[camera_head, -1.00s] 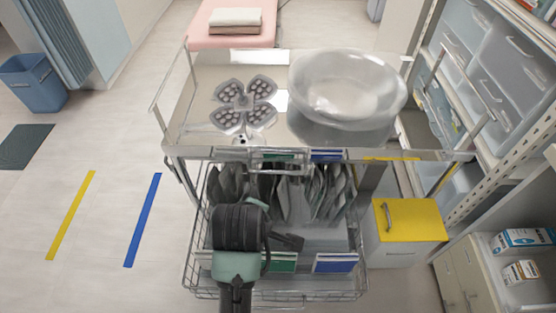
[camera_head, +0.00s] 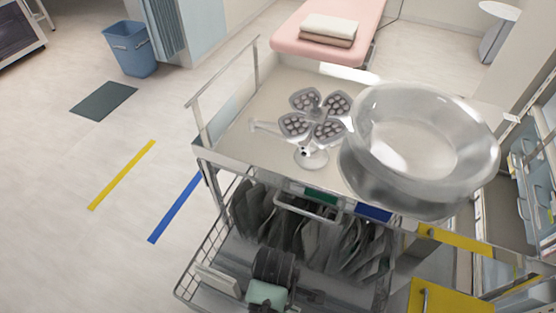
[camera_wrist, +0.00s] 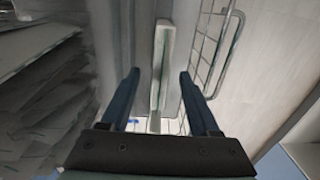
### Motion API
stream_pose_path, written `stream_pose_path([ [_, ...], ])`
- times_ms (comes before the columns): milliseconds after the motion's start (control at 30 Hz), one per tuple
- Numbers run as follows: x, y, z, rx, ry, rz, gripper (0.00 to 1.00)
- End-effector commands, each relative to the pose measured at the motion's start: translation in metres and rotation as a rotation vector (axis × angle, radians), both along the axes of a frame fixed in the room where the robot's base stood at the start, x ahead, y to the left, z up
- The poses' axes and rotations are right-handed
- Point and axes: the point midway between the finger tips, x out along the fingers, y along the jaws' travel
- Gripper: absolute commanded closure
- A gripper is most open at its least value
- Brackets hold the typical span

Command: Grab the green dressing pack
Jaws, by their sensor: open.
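Several thin grey packs (camera_head: 300,228) stand on edge in the pulled-out wire basket (camera_head: 205,262) under the cart top. None of them clearly looks green. In the wrist view the grey packs (camera_wrist: 45,85) are to the left of the fingers. My gripper (camera_wrist: 160,74) is open, with its two fingers apart. A thin pale plate with a greenish edge (camera_wrist: 162,45) lies in line with the gap between the fingers, and I cannot tell whether it is a pack or a label plate. In the head view my fingertips are hidden behind my wrist.
A green tag (camera_head: 320,197) and a blue tag (camera_head: 373,213) mark the cart's edge above the basket. A large clear bowl (camera_head: 425,145) and a flower-shaped lamp (camera_head: 312,125) stand on the cart top.

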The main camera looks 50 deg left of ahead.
Motion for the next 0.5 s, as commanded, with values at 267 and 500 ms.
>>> stream_pose_path([
  [267,0.000,0.000,-0.025,0.000,0.000,0.000,0.38],
  [500,-0.001,-0.002,-0.061,0.000,0.000,0.000,0.38],
])
